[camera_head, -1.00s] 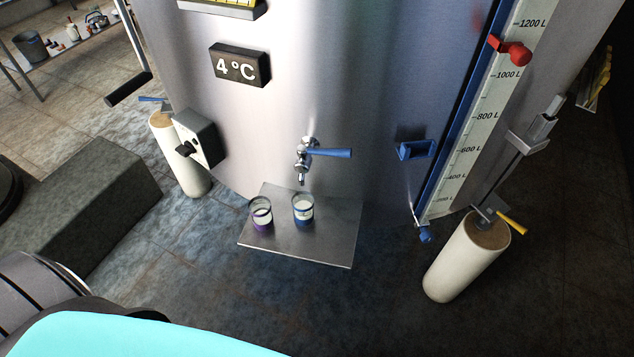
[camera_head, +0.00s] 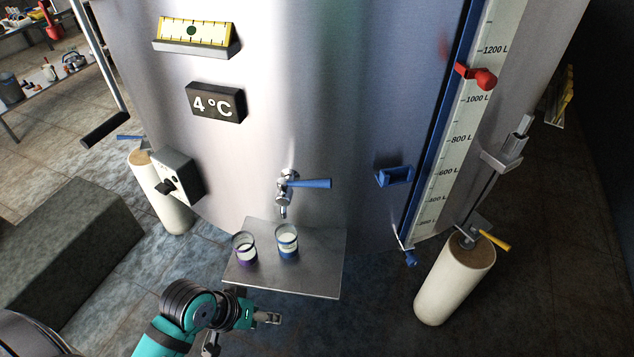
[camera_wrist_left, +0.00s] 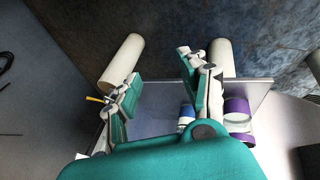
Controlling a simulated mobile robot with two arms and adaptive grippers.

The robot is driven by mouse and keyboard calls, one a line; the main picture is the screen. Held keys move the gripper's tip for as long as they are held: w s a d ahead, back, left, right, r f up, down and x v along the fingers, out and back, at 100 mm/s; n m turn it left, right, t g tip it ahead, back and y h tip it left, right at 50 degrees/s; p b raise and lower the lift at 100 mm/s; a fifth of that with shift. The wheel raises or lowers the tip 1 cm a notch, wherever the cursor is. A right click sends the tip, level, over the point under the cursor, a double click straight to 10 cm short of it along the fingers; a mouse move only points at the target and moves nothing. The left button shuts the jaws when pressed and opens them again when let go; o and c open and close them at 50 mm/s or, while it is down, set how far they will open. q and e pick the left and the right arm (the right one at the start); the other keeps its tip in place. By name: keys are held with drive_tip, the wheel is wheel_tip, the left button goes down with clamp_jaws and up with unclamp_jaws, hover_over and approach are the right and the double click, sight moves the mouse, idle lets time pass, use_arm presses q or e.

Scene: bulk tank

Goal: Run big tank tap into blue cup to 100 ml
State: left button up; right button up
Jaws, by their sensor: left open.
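The tank's tap (camera_head: 284,192) is on the front of the big steel tank (camera_head: 330,110), with its blue lever (camera_head: 310,183) pointing right. No stream shows under the spout. The blue cup (camera_head: 287,243) stands upright on the metal shelf (camera_head: 300,283), just below the spout. Its fill level is too small to read. My left gripper (camera_head: 240,332) is open and empty in front of the shelf's near edge, apart from both cups. In the left wrist view, the blue cup (camera_wrist_left: 187,117) shows beyond the open fingers (camera_wrist_left: 157,72), partly hidden by the right one. My right gripper is not in view.
A purple cup (camera_head: 244,248) stands on the shelf left of the blue cup. Two pale tank legs (camera_head: 455,280) (camera_head: 165,195) flank the shelf. A grey control box (camera_head: 180,177) is at left, a blue bracket (camera_head: 394,175) and level gauge (camera_head: 460,140) at right. Floor right of my gripper is clear.

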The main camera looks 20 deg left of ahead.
use_arm(q)
drive_tip(key=w+a+r+n+t+h, duration=0.25)
drive_tip(key=w+r+n+h, duration=0.25)
drive_tip(key=w+r+n, duration=0.3)
drive_tip(key=n+t+h, duration=0.3)
drive_tip(key=n+t, duration=0.1)
drive_tip(key=n, duration=0.1)
approach(311, 185)
drive_tip(key=p+x, duration=0.4)
drive_tip(key=x, duration=0.7)
drive_tip(key=shift+w+d+p, duration=0.15)
drive_tip(key=shift+w+p, duration=0.05)
drive_tip(key=shift+p, duration=0.15)
clamp_jaws()
